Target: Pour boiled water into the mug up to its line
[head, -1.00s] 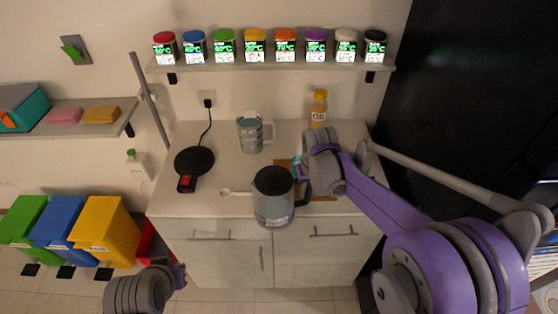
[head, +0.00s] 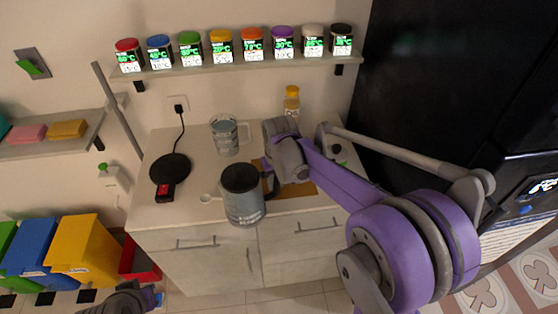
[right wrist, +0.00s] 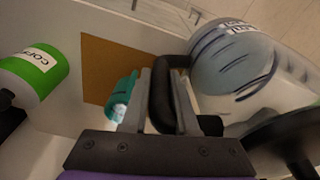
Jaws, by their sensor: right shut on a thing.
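The kettle (head: 243,203) is grey and see-through with a black lid, roughly upright in front of the counter's front edge. My right gripper (right wrist: 165,95) is shut on its black handle (right wrist: 172,65). The kettle body (right wrist: 232,60) fills the right of the right wrist view. The mug (head: 226,136) is clear with a handle and stands towards the back of the counter, behind the kettle. Its line and contents are too small to read. My left gripper (head: 140,297) shows only partly at the bottom left; its fingers are unclear.
A black round kettle base (head: 170,170) with a red switch sits left on the counter. A spoon (head: 209,197) lies near the kettle. A yellow-capped bottle (head: 292,100) stands at the back. A green coffee jar (right wrist: 38,72) stands near a brown board (right wrist: 110,65). Several jars line the shelf (head: 210,70).

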